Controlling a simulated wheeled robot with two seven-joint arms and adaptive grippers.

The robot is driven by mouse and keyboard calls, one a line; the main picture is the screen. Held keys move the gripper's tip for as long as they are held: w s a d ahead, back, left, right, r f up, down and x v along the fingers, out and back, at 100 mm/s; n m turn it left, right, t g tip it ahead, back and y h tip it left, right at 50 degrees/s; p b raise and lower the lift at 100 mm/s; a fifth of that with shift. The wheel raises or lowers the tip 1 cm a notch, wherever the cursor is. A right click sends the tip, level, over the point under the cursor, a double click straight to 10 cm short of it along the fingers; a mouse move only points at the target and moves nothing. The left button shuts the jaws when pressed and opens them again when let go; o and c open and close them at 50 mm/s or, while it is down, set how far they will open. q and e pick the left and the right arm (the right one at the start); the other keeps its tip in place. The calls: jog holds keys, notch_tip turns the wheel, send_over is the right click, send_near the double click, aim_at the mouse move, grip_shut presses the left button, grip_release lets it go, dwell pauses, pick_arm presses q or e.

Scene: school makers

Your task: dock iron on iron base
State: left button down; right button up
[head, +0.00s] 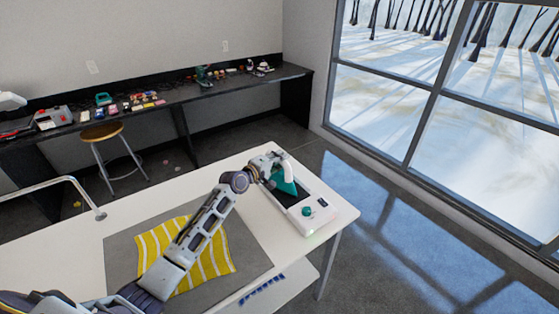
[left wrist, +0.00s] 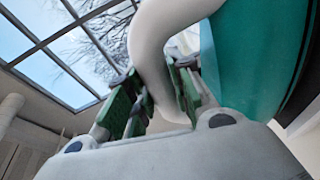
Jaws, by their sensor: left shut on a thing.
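The iron (head: 283,181) is teal with a white handle. It is over the back end of the iron base (head: 321,213), a long white unit with a dark top and a teal knob, on the white table's right end. I cannot tell whether the iron rests on the base or hangs just above it. My left gripper (head: 272,163) is shut on the iron's handle. In the left wrist view the white handle (left wrist: 158,45) passes between the green-padded fingers (left wrist: 155,95), with the teal body (left wrist: 255,50) beside them. My right gripper is not in view.
A yellow-and-white striped cloth (head: 211,255) lies on a grey mat (head: 122,262) on the white table (head: 120,216), under my left arm. A metal faucet-like bar (head: 60,181) stands at left. A stool (head: 101,133) and a dark bench (head: 150,108) with tools are behind.

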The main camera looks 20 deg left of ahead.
pick_arm(q)
jog(key=shift+f, duration=0.1)
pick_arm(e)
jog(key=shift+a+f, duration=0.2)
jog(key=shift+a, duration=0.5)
pick_arm(q)
jog(key=shift+f, duration=0.1)
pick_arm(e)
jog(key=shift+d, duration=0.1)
